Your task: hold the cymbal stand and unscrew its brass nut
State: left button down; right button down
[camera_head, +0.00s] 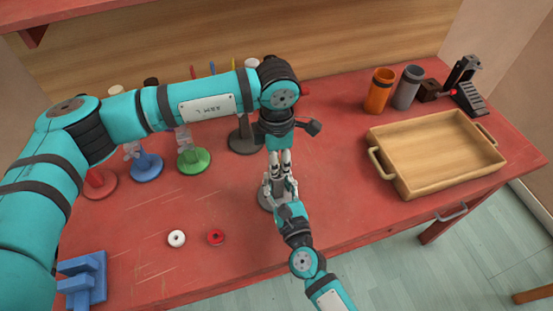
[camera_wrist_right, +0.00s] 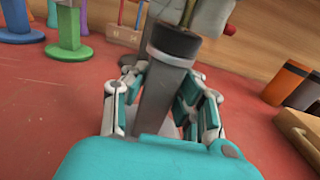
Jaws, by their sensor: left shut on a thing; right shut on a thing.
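The grey cymbal stand (camera_head: 265,199) is upright near the table's front edge, mostly covered by my grippers in the head view. In the right wrist view its grey post (camera_wrist_right: 158,100) has a dark collar on top and a thin brass-coloured rod above. My right gripper (camera_head: 279,188) is shut on the post below the collar, one finger at each side in the right wrist view (camera_wrist_right: 162,105). My left gripper (camera_head: 280,163) points down over the stand's top, directly above my right gripper, and is shut. The brass nut is hidden at its fingertips.
Red (camera_head: 97,185), blue (camera_head: 147,168), green (camera_head: 194,160) and dark grey (camera_head: 241,139) stands are behind and left. A wooden tray (camera_head: 410,190), orange (camera_head: 378,93) and grey (camera_head: 406,88) cups are right.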

pick_arm(q)
jog(key=n, duration=1.8)
jog(key=shift+n, duration=0.3)
jog(key=n, duration=0.5)
jog(key=shift+w+r, duration=0.1)
jog(key=shift+r, duration=0.2)
jog(key=shift+r, duration=0.9)
